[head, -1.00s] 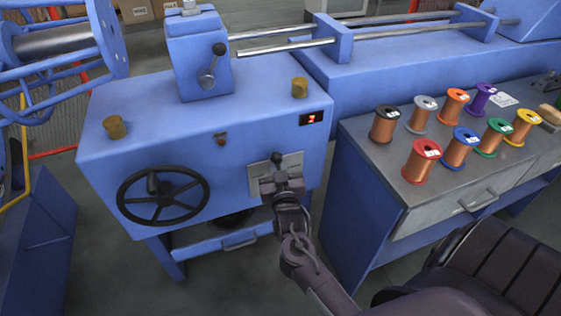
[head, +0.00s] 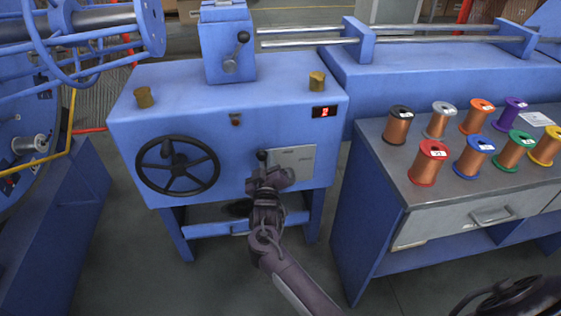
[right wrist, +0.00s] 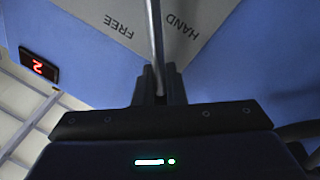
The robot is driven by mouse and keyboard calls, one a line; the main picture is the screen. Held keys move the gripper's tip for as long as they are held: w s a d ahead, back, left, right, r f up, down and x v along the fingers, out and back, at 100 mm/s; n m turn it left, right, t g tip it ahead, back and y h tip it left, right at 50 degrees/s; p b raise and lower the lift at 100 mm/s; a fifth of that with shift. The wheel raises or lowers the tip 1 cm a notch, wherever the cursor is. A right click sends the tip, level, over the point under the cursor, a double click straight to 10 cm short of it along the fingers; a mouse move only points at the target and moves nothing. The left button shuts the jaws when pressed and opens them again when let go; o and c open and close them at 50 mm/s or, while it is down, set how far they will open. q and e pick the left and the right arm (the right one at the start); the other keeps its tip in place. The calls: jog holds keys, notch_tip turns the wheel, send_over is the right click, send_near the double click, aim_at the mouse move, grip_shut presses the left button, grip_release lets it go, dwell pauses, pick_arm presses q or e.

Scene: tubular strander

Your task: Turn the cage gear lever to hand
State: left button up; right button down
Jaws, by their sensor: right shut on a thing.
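The cage gear lever (head: 262,156) is a thin metal rod with a dark knob, at the left edge of its grey plate (head: 295,160) on the front of the blue machine. In the right wrist view the rod (right wrist: 155,30) passes between the upside-down words FREE and HAND on the plate (right wrist: 190,42); which mark it points to is unclear. My right gripper (head: 264,180) is shut on the lever, its fingertips (right wrist: 159,88) either side of the rod. The lever's lower part is hidden by the gripper.
A black handwheel (head: 177,167) is left of the plate. A red display (head: 324,112) above right appears to read 2. The bench (head: 400,185) with several wire spools is at right.

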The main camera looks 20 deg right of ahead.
pick_arm(q)
jog(key=shift+d, duration=0.1)
pick_arm(e)
jog(key=shift+w+a+r, duration=0.1)
jog(key=shift+a+r, duration=0.05)
jog(key=shift+r, duration=0.1)
jog(key=c, duration=1.6)
grip_release()
jog(key=shift+a, duration=0.1)
jog(key=shift+f, duration=0.1)
